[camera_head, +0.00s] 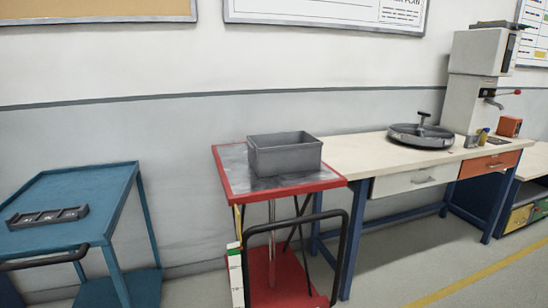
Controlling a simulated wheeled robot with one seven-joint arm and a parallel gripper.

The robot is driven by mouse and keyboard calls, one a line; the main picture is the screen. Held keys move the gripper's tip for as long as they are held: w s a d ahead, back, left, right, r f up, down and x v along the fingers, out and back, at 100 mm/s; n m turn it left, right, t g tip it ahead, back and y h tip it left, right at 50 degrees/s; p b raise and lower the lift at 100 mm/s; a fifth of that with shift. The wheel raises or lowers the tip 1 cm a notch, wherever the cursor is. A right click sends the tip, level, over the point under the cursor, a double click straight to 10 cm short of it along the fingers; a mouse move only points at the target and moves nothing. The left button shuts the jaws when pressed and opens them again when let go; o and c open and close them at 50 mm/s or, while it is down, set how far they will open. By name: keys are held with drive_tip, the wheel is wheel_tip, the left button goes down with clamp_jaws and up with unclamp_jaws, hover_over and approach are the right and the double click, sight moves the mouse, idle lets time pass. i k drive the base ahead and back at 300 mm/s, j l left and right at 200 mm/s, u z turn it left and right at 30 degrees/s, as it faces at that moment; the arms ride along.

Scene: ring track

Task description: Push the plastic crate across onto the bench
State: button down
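A grey plastic crate (285,158) sits on the top of a red-rimmed cart (240,178), towards its right side. The crate is upright and open at the top; its inside is mostly hidden. The bench (362,147) has a pale top, drawers and blue legs, and stands directly right of the cart. The cart top's right edge is close to the bench's left end, at about the same height; any gap between them cannot be made out. The crate is wholly on the cart side. My gripper is not in view.
A round dark device with a knob (421,134) and a grey machine (472,85) stand on the bench. The bench's left part is clear. A black handle (345,230) stands at the cart's front. A blue cart (90,190) with a dark tray (47,217) stands left.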

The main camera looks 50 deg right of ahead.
sight(282, 153)
drive_tip(key=i+l+z, duration=0.5)
drive_tip(key=i, duration=0.45)
drive_tip(key=l, duration=0.1)
